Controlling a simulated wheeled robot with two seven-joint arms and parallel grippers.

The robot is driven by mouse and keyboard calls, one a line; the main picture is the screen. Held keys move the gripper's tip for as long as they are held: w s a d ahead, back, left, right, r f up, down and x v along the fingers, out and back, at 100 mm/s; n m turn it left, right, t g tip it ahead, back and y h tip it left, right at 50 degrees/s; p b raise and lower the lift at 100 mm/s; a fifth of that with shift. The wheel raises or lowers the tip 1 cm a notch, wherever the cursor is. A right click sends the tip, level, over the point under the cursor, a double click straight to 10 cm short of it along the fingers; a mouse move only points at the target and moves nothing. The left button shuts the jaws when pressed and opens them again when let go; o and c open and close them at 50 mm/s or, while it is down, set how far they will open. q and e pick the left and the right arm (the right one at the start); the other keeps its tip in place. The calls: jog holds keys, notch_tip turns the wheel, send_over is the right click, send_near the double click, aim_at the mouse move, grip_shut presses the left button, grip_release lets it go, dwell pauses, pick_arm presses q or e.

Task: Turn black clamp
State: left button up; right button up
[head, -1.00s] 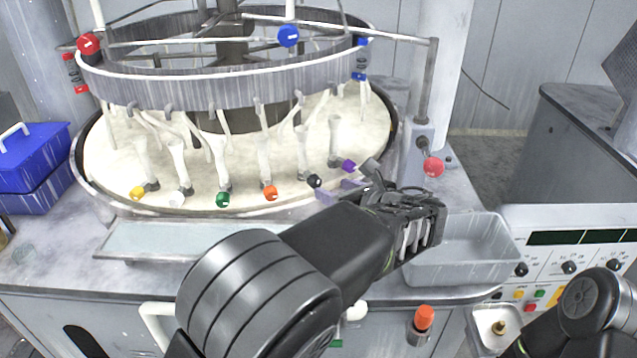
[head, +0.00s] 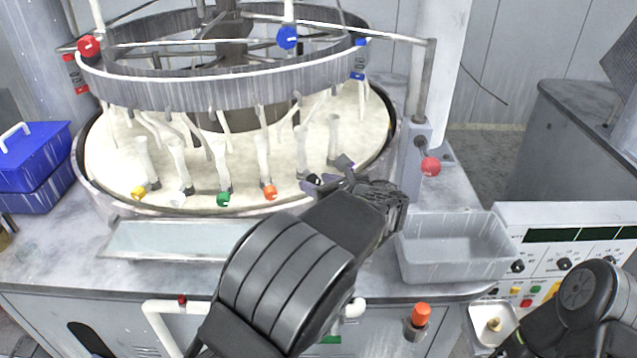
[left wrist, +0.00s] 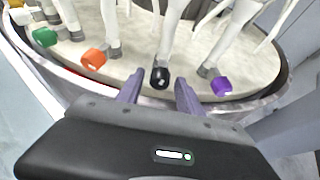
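The black clamp (left wrist: 160,77) sits at the foot of a white post on the round platen, between the orange clamp (left wrist: 94,59) and the purple clamp (left wrist: 221,86). My left gripper (left wrist: 159,88) is open, one finger on each side of the black clamp, with the tips close beside it; I cannot tell if they touch it. In the head view my left gripper (head: 326,178) reaches over the platen's front right edge and mostly hides the black clamp. My right arm shows at the lower right, but its gripper is out of view.
The green (head: 223,199), white and yellow clamps line the platen's front edge further left. A clear grey bin (head: 455,262) stands right of my left arm. A shallow tray (head: 165,240) lies in front of the platen.

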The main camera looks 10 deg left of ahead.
pick_arm(q)
grip_shut()
jog(key=shift+m, duration=0.3)
dwell(0.4)
jog(key=shift+w+d+f+m+g+y, duration=0.1)
jog(key=shift+m+g+y, duration=0.4)
jog(key=shift+m, duration=0.3)
jog(key=shift+d+m+g+y, duration=0.1)
jog(key=shift+m+g+y, duration=0.4)
jog(key=shift+m+y, duration=0.6)
jog(key=shift+o, duration=0.9)
grip_release()
jog(key=shift+m, duration=0.3)
jog(key=shift+h, duration=0.4)
